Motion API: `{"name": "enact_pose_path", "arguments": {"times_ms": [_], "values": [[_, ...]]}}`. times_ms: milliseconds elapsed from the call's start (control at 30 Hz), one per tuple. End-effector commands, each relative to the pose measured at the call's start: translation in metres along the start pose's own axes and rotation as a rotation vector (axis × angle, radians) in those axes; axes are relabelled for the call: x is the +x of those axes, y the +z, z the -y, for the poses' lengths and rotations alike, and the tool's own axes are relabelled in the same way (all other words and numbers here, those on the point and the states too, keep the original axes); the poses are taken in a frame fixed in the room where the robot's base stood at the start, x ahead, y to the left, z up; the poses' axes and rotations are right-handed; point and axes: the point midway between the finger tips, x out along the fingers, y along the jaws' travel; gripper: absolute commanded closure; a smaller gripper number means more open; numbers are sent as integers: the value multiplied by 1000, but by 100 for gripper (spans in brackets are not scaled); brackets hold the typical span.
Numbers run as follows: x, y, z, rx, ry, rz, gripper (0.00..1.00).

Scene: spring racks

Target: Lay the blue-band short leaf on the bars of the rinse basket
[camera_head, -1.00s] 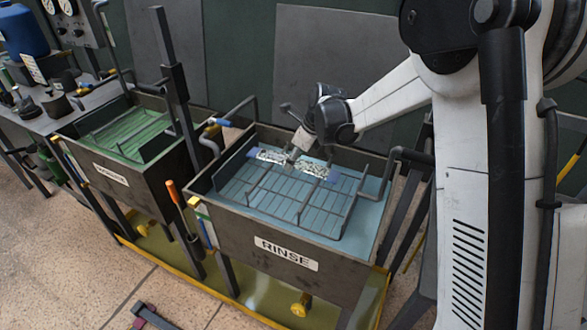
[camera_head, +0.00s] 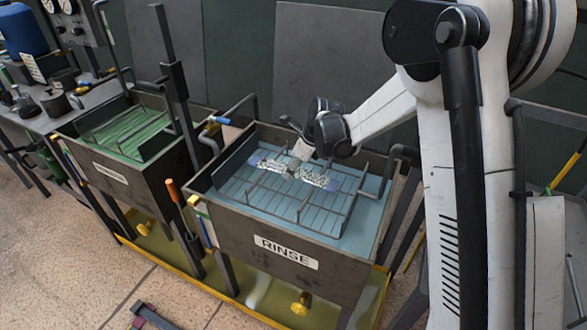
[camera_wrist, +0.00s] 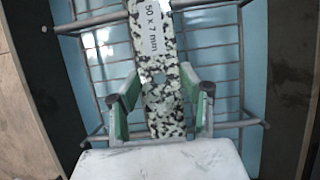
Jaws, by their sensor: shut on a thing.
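The blue-band short leaf (camera_head: 312,178) is a flat strip, speckled black and white, with blue ends in the head view. It lies level across the rinse basket (camera_head: 300,208), over its bars; I cannot tell whether it touches them. My gripper (camera_head: 292,170) is shut on the leaf near its middle, coming from above. In the wrist view, the green-padded jaws (camera_wrist: 160,88) stand either side of the leaf (camera_wrist: 166,131), which bears a white label reading "50 x 7 mm". The basket's wire bars (camera_wrist: 222,58) show behind it. The leaf's far end is cut off there.
The basket sits in the rinse tank (camera_head: 215,212), which holds pale blue liquid. A second tank (camera_head: 150,178) with green liquid stands to the left, with a dark upright post (camera_head: 178,90) between them. Raised basket rails flank the leaf. A bench (camera_head: 38,122) with bottles is at far left.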

Motion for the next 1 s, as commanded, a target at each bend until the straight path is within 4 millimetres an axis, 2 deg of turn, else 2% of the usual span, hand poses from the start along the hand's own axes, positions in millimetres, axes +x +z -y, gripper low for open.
{"name": "enact_pose_path", "arguments": {"times_ms": [100, 133, 267, 567, 733, 867, 1000], "values": [[3, -1, 0, 0, 0, 1, 100], [3, -1, 0, 0, 0, 0, 59], [2, -1, 0, 0, 0, 0, 42], [1, 0, 0, 0, 0, 0, 41], [-8, 3, 0, 0, 0, 0, 41], [-27, 2, 0, 2, 0, 0, 41], [-54, 2, 0, 2, 0, 0, 41]]}}
